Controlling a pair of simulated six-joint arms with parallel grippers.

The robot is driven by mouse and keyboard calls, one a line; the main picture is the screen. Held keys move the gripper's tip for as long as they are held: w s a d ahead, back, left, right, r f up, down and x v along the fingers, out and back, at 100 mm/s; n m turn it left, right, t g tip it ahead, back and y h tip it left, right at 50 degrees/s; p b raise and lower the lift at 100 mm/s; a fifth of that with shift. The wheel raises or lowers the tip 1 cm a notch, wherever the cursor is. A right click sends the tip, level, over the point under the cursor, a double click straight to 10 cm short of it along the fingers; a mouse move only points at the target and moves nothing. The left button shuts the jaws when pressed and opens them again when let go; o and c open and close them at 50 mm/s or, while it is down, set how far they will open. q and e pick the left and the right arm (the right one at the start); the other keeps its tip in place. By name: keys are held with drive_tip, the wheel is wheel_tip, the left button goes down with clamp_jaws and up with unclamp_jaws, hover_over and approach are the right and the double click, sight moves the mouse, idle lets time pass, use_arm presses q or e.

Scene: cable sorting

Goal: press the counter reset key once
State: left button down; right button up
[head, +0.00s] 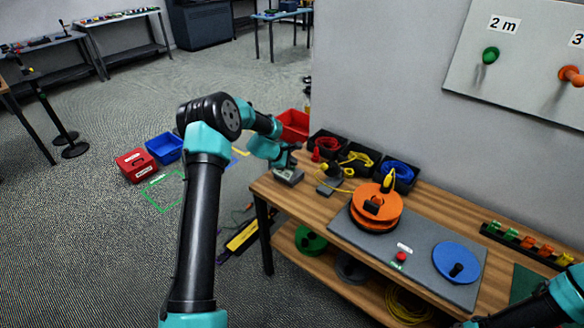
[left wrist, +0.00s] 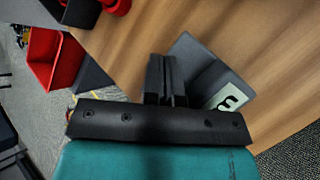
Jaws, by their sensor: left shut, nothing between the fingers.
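The counter (head: 288,176) is a small grey box at the left end of the wooden bench. In the left wrist view the counter (left wrist: 199,68) has a pale display with one dark character, seen sideways. My left gripper (head: 292,161) is over the counter with its black fingers pointing down. In the left wrist view the fingers of the left gripper (left wrist: 166,78) are shut and empty, overlapping the box's near left side. I cannot make out the reset key, and I cannot tell whether the fingers touch the box. My right arm shows at the lower right, its gripper out of frame.
Black bins (head: 327,146) with coiled cables stand along the wall. A grey board (head: 429,238) carries an orange reel (head: 377,205), a blue disc (head: 456,262) and a red button (head: 401,257). Bare wood shows at the front left.

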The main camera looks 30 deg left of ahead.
sight(291, 168)
use_arm(q)
drive_tip(key=shift+f, duration=0.4)
idle(0.4)
idle(0.4)
drive_tip(key=shift+r, duration=0.95)
drive_tip(key=shift+r, duration=0.1)
drive_tip(key=shift+r, duration=2.4)
drive_tip(key=shift+a+f, duration=0.1)
